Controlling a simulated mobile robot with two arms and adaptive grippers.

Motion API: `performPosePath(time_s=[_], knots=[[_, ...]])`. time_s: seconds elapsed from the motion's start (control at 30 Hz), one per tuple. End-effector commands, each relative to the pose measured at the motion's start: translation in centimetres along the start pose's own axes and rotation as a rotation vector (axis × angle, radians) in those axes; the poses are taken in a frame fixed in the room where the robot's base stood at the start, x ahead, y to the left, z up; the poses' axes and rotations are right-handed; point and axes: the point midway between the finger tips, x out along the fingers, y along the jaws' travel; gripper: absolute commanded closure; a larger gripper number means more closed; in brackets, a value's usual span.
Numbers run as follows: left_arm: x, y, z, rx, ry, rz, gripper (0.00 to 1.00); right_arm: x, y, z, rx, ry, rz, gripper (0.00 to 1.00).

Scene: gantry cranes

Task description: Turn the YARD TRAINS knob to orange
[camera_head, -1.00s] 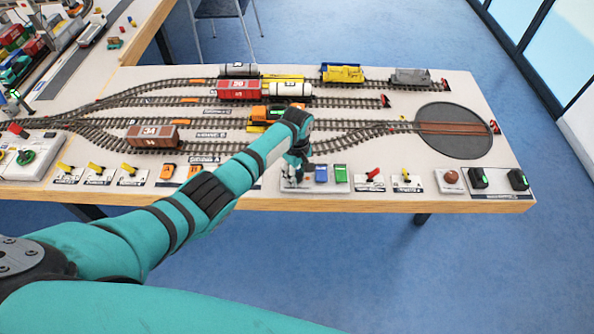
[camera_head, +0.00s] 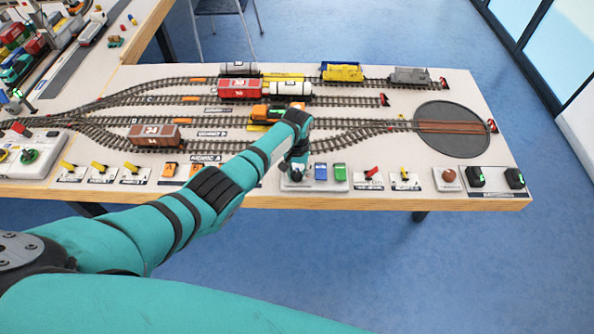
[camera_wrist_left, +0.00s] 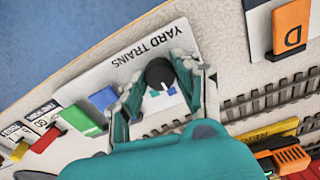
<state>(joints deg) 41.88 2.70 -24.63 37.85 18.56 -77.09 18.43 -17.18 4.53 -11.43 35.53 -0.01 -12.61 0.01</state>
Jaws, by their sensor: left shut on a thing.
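The YARD TRAINS panel (camera_wrist_left: 113,70) is a white plate at the table's front edge; it also shows in the head view (camera_head: 338,186). Its black knob (camera_wrist_left: 160,74) sits between the fingers of my left gripper (camera_wrist_left: 158,84). A small white mark shows on the knob, and blue and teal patches lie beside it. A blue block (camera_wrist_left: 103,98) and a green block (camera_wrist_left: 79,121) stand on the same panel. My left gripper reaches down at the panel's left end in the head view (camera_head: 296,172). It is shut on the knob. My right gripper is not in view.
Tracks with an orange locomotive (camera_head: 268,113) and wagons run behind. A round turntable (camera_head: 452,129) is at the right.

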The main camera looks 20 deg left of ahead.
Motion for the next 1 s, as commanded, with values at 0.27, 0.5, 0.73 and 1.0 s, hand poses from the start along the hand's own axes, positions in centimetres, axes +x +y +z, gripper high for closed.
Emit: performPosePath(time_s=[0.27, 0.5, 0.73, 1.0], knots=[[0.00, -0.01, 0.01, 0.261, 0.000, 0.000, 1.00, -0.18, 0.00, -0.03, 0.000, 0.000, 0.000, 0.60], [0.02, -0.02, 0.00, 0.489, 0.000, 0.000, 1.00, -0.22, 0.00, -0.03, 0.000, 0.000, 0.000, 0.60], [0.02, -0.02, -0.01, 0.706, 0.000, 0.001, 1.00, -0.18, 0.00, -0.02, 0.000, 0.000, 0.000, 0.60], [0.03, -0.04, -0.03, 0.963, 0.001, -0.001, 1.00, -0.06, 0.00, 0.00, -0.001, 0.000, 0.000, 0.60]])
